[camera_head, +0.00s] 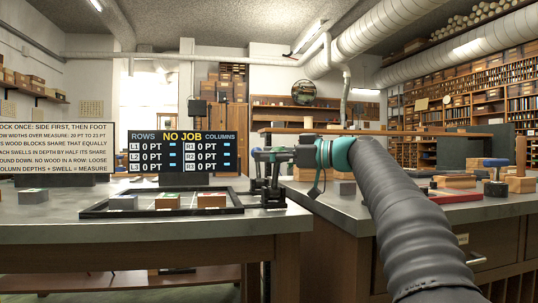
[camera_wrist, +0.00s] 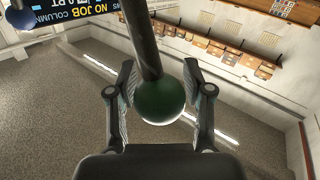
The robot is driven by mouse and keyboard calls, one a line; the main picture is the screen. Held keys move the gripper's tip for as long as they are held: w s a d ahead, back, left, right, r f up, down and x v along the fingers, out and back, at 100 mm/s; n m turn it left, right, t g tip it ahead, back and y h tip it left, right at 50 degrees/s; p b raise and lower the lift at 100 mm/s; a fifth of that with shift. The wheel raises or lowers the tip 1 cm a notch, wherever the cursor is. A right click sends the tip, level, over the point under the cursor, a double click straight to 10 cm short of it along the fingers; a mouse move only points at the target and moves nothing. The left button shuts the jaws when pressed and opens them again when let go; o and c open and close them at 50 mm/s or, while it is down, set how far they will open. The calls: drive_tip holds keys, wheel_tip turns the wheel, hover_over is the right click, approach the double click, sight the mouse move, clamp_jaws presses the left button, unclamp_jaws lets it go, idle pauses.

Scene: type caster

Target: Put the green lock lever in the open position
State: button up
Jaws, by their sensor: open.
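The green lock lever (camera_wrist: 159,98) shows in the wrist view as a dark rod ending in a green ball knob. The knob lies between the two fingers of my gripper (camera_wrist: 160,103), which stand apart on either side of it. I cannot tell whether either finger touches it. In the head view my gripper (camera_head: 267,157) is at the right end of the black frame (camera_head: 110,213), beside dark clamp parts. The lever is hard to make out there among my fingers.
A second, bluish knob (camera_wrist: 20,18) is at the upper left of the wrist view. Several blocks, one red-topped block (camera_head: 211,200) among them, sit in the frame. A display (camera_head: 181,152) reads NO JOB. The right bench (camera_head: 430,215) holds blocks and tools.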

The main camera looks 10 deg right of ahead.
drive_tip(key=c, duration=0.9)
drive_tip(key=shift+a, duration=0.15)
clamp_jaws()
drive_tip(key=shift+f, duration=0.1)
